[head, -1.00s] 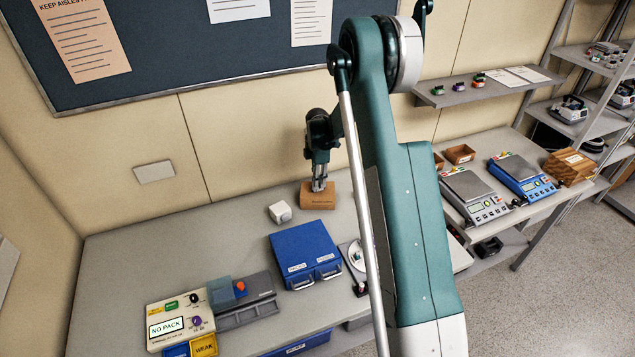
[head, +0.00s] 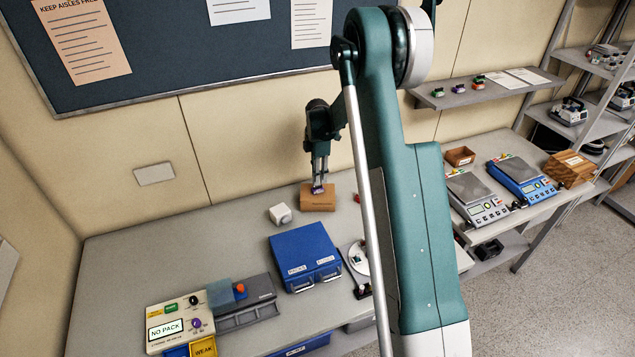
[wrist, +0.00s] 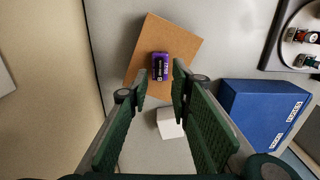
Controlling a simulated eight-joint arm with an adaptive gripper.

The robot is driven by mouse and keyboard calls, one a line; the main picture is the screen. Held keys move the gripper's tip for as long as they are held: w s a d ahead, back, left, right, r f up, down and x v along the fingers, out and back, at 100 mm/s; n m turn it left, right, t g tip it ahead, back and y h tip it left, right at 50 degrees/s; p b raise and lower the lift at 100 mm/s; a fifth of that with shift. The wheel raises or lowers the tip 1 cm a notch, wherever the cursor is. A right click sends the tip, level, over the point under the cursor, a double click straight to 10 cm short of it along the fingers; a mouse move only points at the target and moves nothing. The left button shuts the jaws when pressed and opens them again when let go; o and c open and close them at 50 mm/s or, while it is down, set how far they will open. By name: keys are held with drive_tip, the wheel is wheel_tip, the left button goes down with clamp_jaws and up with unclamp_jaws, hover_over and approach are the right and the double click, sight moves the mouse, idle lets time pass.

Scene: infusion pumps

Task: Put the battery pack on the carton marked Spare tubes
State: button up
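The battery pack (wrist: 160,66) is a small purple block with a dark end, lying on top of a brown carton (wrist: 184,46). The head view shows the pack (head: 318,189) on the same carton (head: 318,203), at the back of the bench by the wall. Writing on the carton's front is too small to read. My gripper (wrist: 159,82) is open and empty. Its green fingers are apart, with clear gaps on both sides of the pack. In the head view my gripper (head: 319,183) points down just above the pack.
A white block (head: 280,213) stands left of the carton, and a blue case (head: 303,256) stands in front. A tester panel reading NO PACK (head: 172,325) is at front left. A round dish (head: 356,257) is right of the case. Bare bench lies to the left.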

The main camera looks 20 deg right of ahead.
sight(318, 186)
wheel_tip(318, 186, up, 8)
drive_tip(key=shift+b, duration=0.4)
idle(0.4)
drive_tip(key=shift+r, duration=0.1)
drive_tip(key=s+a+r+m+t, duration=0.2)
drive_tip(key=s+a+r+m, duration=0.25)
drive_tip(key=s+r, duration=0.65)
drive_tip(key=s+a+r+m+t, duration=0.1)
drive_tip(key=s+a+r+m, duration=0.4)
drive_tip(key=s+r, duration=0.6)
drive_tip(key=s+a+m+t, duration=0.1)
drive_tip(key=s+a+m, duration=0.1)
drive_tip(key=s, duration=0.7)
drive_tip(key=s+a+f+m+t, duration=0.1)
drive_tip(key=s+a+m, duration=0.2)
drive_tip(key=s, duration=0.6)
drive_tip(key=s+a+m+t, duration=0.2)
drive_tip(key=s+m, duration=0.1)
drive_tip(key=s, duration=0.6)
drive_tip(key=shift+a+f, duration=0.25)
drive_tip(key=shift+f, duration=0.1)
